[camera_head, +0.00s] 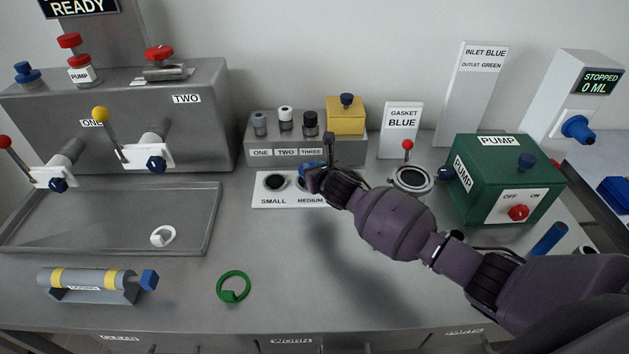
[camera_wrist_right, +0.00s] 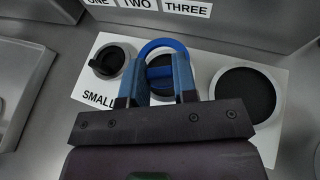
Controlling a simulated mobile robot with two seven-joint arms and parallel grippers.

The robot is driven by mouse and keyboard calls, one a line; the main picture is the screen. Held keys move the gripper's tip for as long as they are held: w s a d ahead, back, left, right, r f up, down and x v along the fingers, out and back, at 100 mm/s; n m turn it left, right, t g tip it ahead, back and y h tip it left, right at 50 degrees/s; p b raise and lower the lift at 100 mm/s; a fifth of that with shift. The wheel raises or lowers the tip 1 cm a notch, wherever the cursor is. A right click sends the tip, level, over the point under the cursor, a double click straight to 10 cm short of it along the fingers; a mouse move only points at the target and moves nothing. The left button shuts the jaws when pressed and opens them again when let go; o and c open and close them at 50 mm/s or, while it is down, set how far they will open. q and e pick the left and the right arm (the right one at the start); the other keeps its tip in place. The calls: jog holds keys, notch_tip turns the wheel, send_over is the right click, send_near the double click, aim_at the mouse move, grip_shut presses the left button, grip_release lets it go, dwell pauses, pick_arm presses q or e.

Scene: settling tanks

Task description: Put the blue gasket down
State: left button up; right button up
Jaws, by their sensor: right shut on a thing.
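My right gripper (camera_head: 318,174) is over the middle of a white board (camera_head: 264,188) with round dark recesses. In the right wrist view its two fingers (camera_wrist_right: 157,85) are shut on the blue gasket (camera_wrist_right: 165,44), a ring standing up between them. The blue gasket (camera_head: 306,167) is partly hidden by the gripper in the head view. It is over the medium recess (camera_wrist_right: 160,72); I cannot tell whether it touches the board. The small recess (camera_wrist_right: 110,60) is to its left and the large recess (camera_wrist_right: 244,92) to its right. My left gripper is not in view.
A green gasket (camera_head: 233,299) lies on the bench front, and a white gasket (camera_head: 158,240) lies in the grey tray (camera_head: 110,245). A block with knobs (camera_head: 255,150) stands behind the board.

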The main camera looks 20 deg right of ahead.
jog(key=shift+f+b, duration=0.3)
jog(key=shift+f, duration=1.65)
jog(key=shift+f, duration=0.2)
jog(key=o, duration=0.9)
jog(key=shift+r, duration=0.25)
jog(key=p+v, duration=0.1)
jog(key=v, duration=1.1)
jog(key=shift+s, duration=0.1)
